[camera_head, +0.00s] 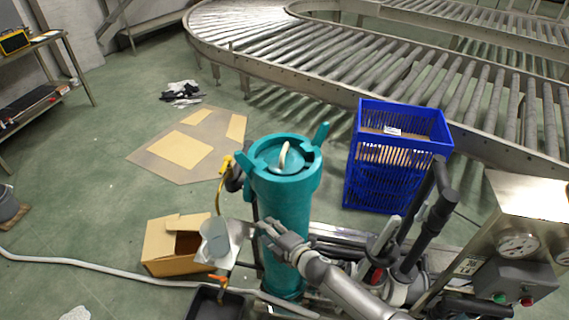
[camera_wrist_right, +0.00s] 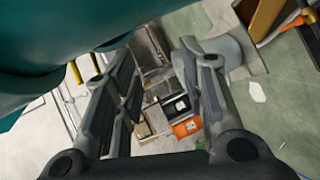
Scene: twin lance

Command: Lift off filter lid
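The teal filter housing (camera_head: 283,215) stands upright in the middle of the head view. Its round teal filter lid (camera_head: 272,163) sits on top, with a pale curved handle at its centre. Teal lugs stick up at the rim on both sides. My right gripper (camera_head: 268,236) is in front of the housing's body, well below the lid. In the right wrist view my right gripper (camera_wrist_right: 160,75) has its fingers spread, with nothing held between them. A teal surface (camera_wrist_right: 50,60) fills the upper left there, close to the fingers. My left gripper does not show.
A blue crate (camera_head: 395,165) stands right of the housing. An open cardboard box (camera_head: 172,245) and a pale grey container (camera_head: 214,240) are at its left. Dark pipes (camera_head: 430,225) and a gauge panel (camera_head: 520,245) stand at the right. A roller conveyor (camera_head: 330,60) runs behind.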

